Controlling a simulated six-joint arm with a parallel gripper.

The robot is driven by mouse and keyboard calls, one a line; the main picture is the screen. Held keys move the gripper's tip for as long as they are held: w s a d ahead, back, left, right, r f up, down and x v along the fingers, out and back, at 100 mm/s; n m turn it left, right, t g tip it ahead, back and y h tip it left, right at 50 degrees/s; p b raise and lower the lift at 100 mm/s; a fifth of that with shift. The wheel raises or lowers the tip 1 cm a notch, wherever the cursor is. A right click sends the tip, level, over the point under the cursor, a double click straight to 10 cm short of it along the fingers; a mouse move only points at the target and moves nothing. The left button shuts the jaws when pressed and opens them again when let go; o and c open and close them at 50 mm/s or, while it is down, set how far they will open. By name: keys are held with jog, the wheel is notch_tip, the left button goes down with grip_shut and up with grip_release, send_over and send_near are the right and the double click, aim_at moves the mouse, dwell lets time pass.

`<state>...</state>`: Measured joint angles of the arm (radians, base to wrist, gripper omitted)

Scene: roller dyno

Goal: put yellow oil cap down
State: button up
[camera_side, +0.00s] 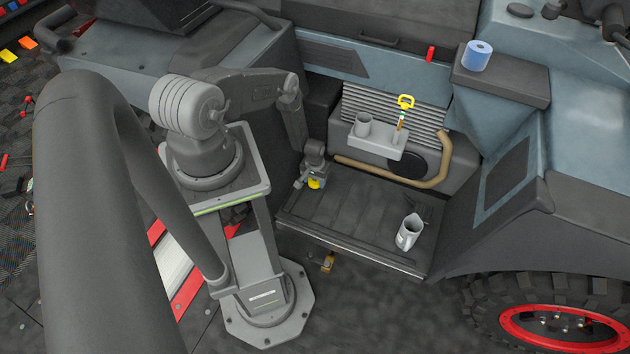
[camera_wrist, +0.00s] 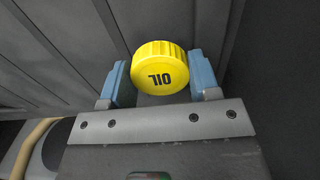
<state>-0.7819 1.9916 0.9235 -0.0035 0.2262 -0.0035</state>
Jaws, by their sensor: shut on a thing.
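The yellow oil cap (camera_wrist: 160,68), marked "OIL", sits between the two blue finger pads of my gripper (camera_wrist: 155,85) in the wrist view. The gripper is shut on it. In the side view the cap (camera_side: 314,183) shows as a small yellow patch under my gripper (camera_side: 313,178), at the left end of the dark ribbed tray (camera_side: 350,220). I cannot tell whether the cap touches the tray.
A grey jug (camera_side: 409,232) stands on the tray's right part. Behind it are a grey filler block (camera_side: 375,145) with a yellow-handled dipstick (camera_side: 405,103) and a tan hose (camera_side: 400,178). A blue roll (camera_side: 477,55) sits on the ledge. The tray's middle is clear.

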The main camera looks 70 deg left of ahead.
jog(key=shift+f, duration=0.3)
jog(key=o, duration=0.9)
jog(key=shift+o, duration=0.2)
jog(key=shift+r, duration=0.1)
